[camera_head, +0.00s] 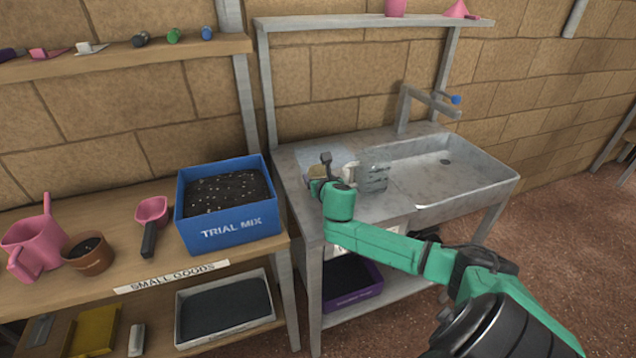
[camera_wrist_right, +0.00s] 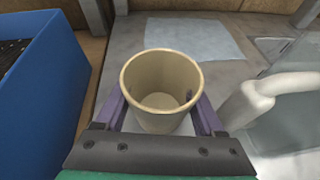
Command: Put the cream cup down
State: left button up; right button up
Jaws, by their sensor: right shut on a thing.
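The cream cup (camera_wrist_right: 160,118) is upright and empty in the right wrist view, with its open mouth facing up. My right gripper (camera_wrist_right: 158,102) has its purple fingers on both sides of the cup and is shut on it. In the head view the right gripper (camera_head: 322,180) is over the left part of the grey metal sink bench (camera_head: 382,210). The cup (camera_head: 314,171) shows there only as a small tan patch, mostly hidden by the gripper. I cannot tell whether its base touches the bench top. My left gripper is not in view.
A clear jug (camera_head: 375,172) with a white handle (camera_wrist_right: 245,103) stands right of the cup. A pale blue sheet (camera_wrist_right: 192,42) lies behind it. A blue TRIAL MIX box (camera_head: 228,222) stands at left. The sink basin (camera_head: 440,172) is to the right.

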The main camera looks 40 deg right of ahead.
jog(key=shift+d+f, duration=0.1)
jog(key=shift+f, duration=0.4)
jog(key=shift+f, duration=0.15)
jog(key=o, duration=1.1)
jog(key=shift+c, duration=0.2)
jog(key=shift+r, duration=0.25)
jog(key=p+v, duration=0.2)
jog(key=v, duration=1)
